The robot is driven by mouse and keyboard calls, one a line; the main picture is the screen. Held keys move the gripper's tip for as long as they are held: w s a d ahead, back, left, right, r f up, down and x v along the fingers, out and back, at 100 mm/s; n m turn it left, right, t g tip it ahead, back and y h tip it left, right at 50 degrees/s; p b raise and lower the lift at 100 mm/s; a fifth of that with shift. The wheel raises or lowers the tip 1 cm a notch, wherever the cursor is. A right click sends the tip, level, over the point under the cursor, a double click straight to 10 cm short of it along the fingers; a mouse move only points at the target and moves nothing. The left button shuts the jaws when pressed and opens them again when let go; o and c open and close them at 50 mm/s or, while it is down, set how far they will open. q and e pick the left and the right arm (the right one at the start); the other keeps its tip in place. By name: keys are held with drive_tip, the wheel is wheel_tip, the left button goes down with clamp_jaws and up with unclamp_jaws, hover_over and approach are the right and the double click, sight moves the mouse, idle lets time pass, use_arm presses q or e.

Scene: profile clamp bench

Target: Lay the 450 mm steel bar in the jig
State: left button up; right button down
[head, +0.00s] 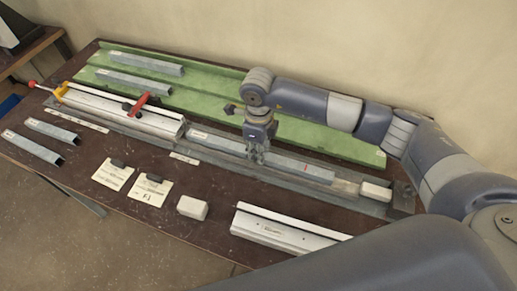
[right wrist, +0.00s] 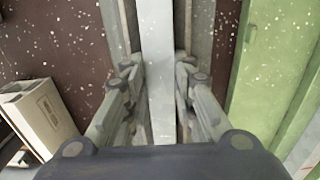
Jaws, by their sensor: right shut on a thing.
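The long grey steel bar (head: 303,169) lies lengthwise along the right part of the jig (head: 228,159), with a small red mark near its right end. I cannot tell whether it rests on the jig bed or is just above it. My right gripper (head: 257,158) points down and is shut on the bar near its middle. In the right wrist view the bar (right wrist: 157,55) runs between both fingers of the gripper (right wrist: 159,85). The jig's left part carries a white profile (head: 130,109) with a red handle (head: 140,103). My left gripper is out of view.
Shorter steel bars (head: 147,63) lie on the green tray (head: 330,139) behind the jig, and others (head: 52,131) lie front left. Paper cards (head: 150,192), a white block (head: 192,208) and a white profile (head: 285,231) lie in front. A pale block (head: 376,191) sits at the jig's right end.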

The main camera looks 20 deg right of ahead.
drive_tip(key=c, duration=1.3)
unclamp_jaws()
drive_tip(key=shift+r+p, duration=0.5)
wheel_tip(320, 180, up, 12)
drive_tip(key=b, duration=0.3)
drive_tip(key=shift+f+b, duration=0.2)
drive_tip(key=shift+b, duration=0.2)
drive_tip(key=shift+a, duration=0.1)
